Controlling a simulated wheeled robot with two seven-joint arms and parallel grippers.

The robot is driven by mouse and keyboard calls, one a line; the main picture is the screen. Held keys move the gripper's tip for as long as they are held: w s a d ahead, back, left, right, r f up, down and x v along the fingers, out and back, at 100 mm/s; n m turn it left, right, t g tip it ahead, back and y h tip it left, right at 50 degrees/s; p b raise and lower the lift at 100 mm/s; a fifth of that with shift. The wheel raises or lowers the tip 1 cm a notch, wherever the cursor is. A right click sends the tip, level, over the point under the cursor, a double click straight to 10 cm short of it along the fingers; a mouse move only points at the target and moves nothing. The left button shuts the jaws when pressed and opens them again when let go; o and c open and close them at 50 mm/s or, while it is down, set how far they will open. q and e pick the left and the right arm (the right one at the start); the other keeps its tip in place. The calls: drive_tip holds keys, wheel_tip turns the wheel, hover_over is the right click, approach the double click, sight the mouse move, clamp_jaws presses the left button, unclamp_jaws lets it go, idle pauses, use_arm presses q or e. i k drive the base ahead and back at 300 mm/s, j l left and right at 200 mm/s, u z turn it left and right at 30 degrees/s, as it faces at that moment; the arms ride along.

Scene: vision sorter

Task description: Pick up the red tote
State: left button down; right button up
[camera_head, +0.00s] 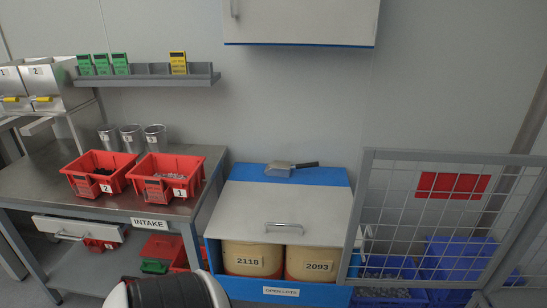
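Two red totes stand side by side on the grey metal table at the left. The right-hand red tote (160,194), with a label reading 1, holds small grey pieces. The left-hand red tote (83,187), with a label reading 2, holds dark contents that I cannot make out. Both sit upright near the table's front edge, close together. More red containers (160,244) show on the level below the tabletop, partly hidden. Neither of my grippers shows in this view.
The table (50,160) carries several metal cups (154,138) behind the totes. A blue-framed cabinet (280,203) with a scoop (283,169) on top stands to the right. A wire mesh gate (430,220) stands before blue bins (455,258). A shelf (145,82) hangs above.

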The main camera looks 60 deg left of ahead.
sight(107, 170)
drive_tip(key=u, duration=3.15)
drive_tip(key=i+j, duration=0.2)
drive_tip(key=i, duration=0.2)
